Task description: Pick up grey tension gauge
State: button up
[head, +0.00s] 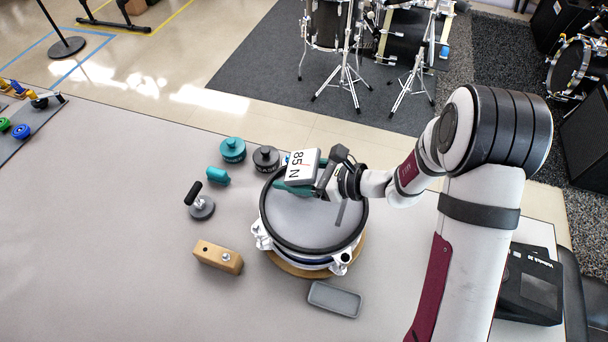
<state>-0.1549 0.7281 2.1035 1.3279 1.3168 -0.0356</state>
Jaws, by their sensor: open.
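Two round, knob-topped pieces that look like gauges stand on the table behind the drum. The dark grey one (266,158) fits the grey tension gauge, and the teal one (232,149) is to its left. Small lettering on the grey one is too small to read. My gripper (325,184) is over the drum, to the right of and nearer than the grey gauge, apart from it. It is open, its fingertips are hard to make out.
The snare drum (300,217) sits on a wooden disc below my gripper. A teal piece (217,177), a black-handled tool (202,207), a wooden block (218,257) and an empty grey tray (334,299) surround it. The table's left side is mostly clear.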

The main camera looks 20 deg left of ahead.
grip_shut()
jog(key=shift+r, duration=0.1)
dwell(1.2)
